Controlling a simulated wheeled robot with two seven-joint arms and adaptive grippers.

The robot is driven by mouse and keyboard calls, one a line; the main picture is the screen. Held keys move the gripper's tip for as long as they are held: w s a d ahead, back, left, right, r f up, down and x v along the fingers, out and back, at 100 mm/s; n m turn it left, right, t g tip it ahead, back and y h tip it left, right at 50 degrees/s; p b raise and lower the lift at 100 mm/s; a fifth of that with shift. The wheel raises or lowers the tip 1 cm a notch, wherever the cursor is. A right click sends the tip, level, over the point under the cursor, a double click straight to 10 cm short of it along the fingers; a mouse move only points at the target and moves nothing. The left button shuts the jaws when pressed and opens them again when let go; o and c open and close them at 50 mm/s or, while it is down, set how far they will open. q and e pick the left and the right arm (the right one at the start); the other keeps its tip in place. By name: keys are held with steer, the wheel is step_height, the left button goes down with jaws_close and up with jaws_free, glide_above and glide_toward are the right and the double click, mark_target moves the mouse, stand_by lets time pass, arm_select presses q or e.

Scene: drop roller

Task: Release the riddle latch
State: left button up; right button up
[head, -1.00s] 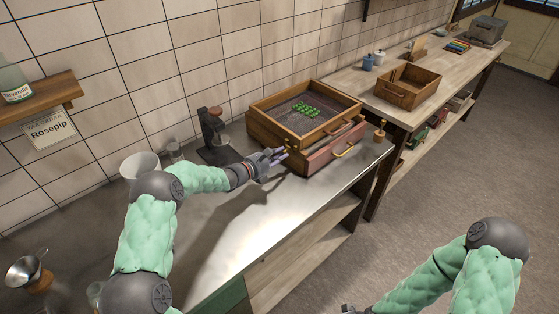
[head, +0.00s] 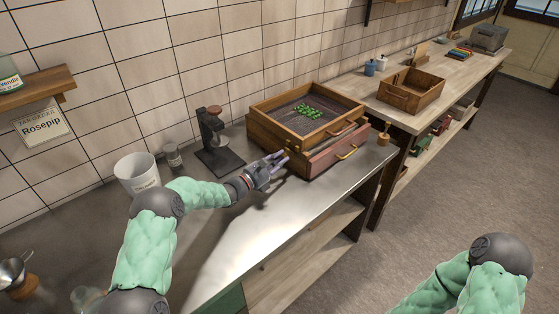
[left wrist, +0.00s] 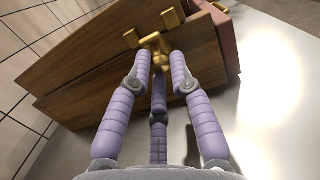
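The riddle (head: 262,112), a wooden-framed sieve with green pieces on its mesh (head: 303,111), sits on a wooden box with a reddish drawer (head: 333,157). In the left wrist view a brass latch (left wrist: 155,42) is fixed to the wooden side of the stack. My left gripper (head: 282,160) is at the near left corner of the box. In the left wrist view its purple fingers (left wrist: 161,62) reach up to the latch, two tips apart on either side of its lower end. Contact is not clear. My right gripper is out of view; only its arm shows at the lower right.
A black stand (head: 217,145), a white tub (head: 137,174) and a small jar (head: 173,156) stand left of the box. A wooden crate (head: 410,92) is on the further bench. The metal counter (head: 240,225) in front is clear.

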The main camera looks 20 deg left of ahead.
arm_select(q)
steer(key=o, duration=0.3)
steer(key=v, duration=1.2)
steer(key=shift+r, duration=0.1)
